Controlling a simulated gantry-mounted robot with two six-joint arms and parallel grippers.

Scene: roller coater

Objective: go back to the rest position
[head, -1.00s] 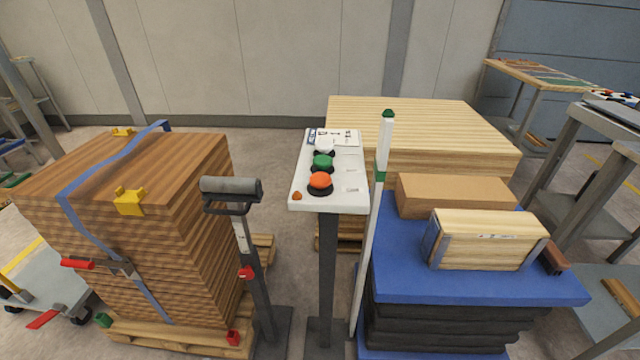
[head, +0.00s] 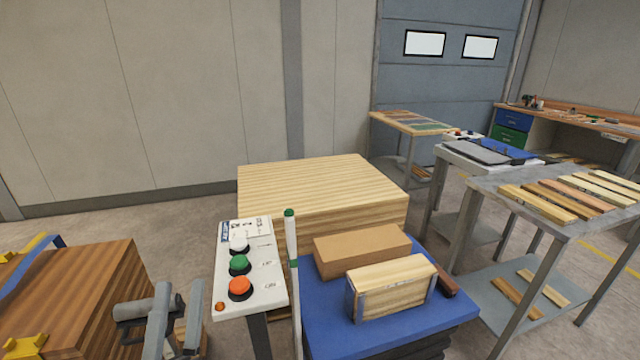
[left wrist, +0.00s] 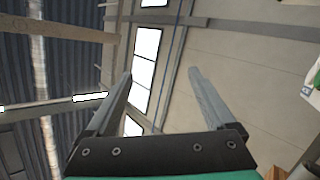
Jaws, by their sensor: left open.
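My left gripper (head: 179,296) shows at the bottom of the head view, left of the button panel (head: 262,305). Its two grey fingers point up and stand apart with nothing between them. In the left wrist view the open fingers (left wrist: 160,85) frame only the wall, windows and roof. A dark grey roller on a stand (head: 128,310) is partly hidden behind the fingers; I cannot tell how close they are to it. My right gripper is not in view.
A strapped stack of brown boards (head: 105,295) is at the lower left. A blue-topped stack (head: 455,306) carries a cardboard box (head: 362,250) and a wooden block (head: 395,290). A table with wood strips (head: 490,183) is at right.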

